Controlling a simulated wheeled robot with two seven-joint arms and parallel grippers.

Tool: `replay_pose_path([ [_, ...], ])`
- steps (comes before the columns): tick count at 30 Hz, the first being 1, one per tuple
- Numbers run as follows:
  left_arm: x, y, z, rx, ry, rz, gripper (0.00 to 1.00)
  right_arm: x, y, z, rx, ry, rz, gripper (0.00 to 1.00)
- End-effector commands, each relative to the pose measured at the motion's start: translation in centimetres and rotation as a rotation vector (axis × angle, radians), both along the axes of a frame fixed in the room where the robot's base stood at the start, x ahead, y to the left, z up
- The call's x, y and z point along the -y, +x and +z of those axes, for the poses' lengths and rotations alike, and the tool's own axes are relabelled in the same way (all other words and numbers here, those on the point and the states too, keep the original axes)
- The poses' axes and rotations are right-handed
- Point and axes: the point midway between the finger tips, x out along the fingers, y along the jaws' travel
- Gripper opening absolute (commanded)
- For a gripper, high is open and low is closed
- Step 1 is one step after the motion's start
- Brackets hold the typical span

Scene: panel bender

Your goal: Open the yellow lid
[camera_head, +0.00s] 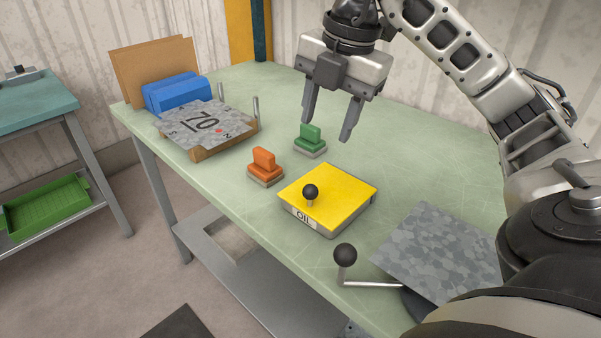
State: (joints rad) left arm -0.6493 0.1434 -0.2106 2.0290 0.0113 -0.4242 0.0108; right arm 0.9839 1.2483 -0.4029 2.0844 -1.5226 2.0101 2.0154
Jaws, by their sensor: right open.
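The yellow lid (338,190) lies flat and closed on a low grey box marked "OIL" (303,219), near the middle of the green table. A black ball knob (310,191) stands on a short stem at the lid's left part. My right gripper (328,122) is open and empty, pointing down above the table behind the lid, apart from it. Its fingers hang near the green block. My left gripper is not in view.
An orange block (265,162) and a green block (311,137) stand on small bases near the lid. A crank with a black knob (345,255) and a grey plate (438,250) are in front right. A wooden tray with a marked plate (207,125) and blue block (177,93) stand left.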

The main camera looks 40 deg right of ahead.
Motion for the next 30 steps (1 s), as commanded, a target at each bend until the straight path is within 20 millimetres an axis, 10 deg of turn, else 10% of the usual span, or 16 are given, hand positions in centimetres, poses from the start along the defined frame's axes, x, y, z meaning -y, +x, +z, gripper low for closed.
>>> replay_pose_path([
  [16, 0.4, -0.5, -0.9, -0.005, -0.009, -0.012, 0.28, -0.6, 2.0, -11.3, -0.006, 0.001, 0.002, 0.48],
  [30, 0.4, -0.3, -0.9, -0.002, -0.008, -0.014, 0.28, -0.8, 2.6, -13.9, -0.001, 0.000, 0.001, 0.48],
])
